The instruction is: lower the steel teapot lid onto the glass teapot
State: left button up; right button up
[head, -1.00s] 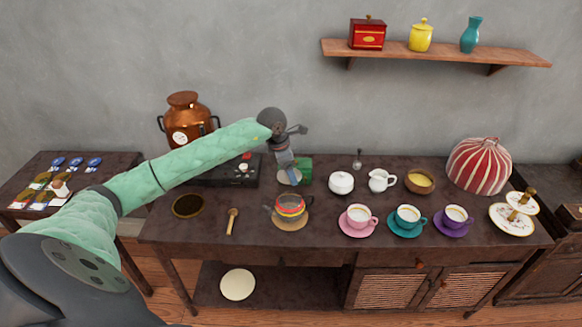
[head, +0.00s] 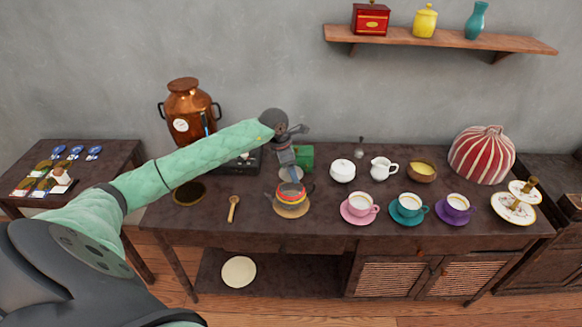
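The glass teapot (head: 291,197), with a red and yellow band, stands on a round wooden coaster (head: 293,212) near the table's front. My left gripper (head: 288,163) points down just above and behind it. The steel teapot lid (head: 291,175), a pale grey disc, shows at the gripper's tip, and the gripper appears shut on it. In the picture the lid lies right at the top of the teapot's opening; I cannot tell whether it touches the rim. The fingertips are small and partly hidden. My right gripper is not in view.
A green box (head: 304,157) stands close behind the gripper. A white sugar bowl (head: 342,171) and a white jug (head: 383,168) are to the right. A pink cup (head: 360,205) stands right of the teapot. A wooden spoon (head: 233,209) lies left, with clear table around it.

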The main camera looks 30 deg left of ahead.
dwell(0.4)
pick_arm(q)
jog(key=shift+b, duration=0.6)
dwell(0.4)
jog(key=shift+f+b, duration=0.15)
jog(key=shift+b, duration=0.25)
jog(key=shift+f+b, duration=1.35)
jog(key=shift+r+b, duration=0.1)
jog(key=shift+b, duration=0.25)
jog(key=shift+f, duration=0.3)
dwell(0.4)
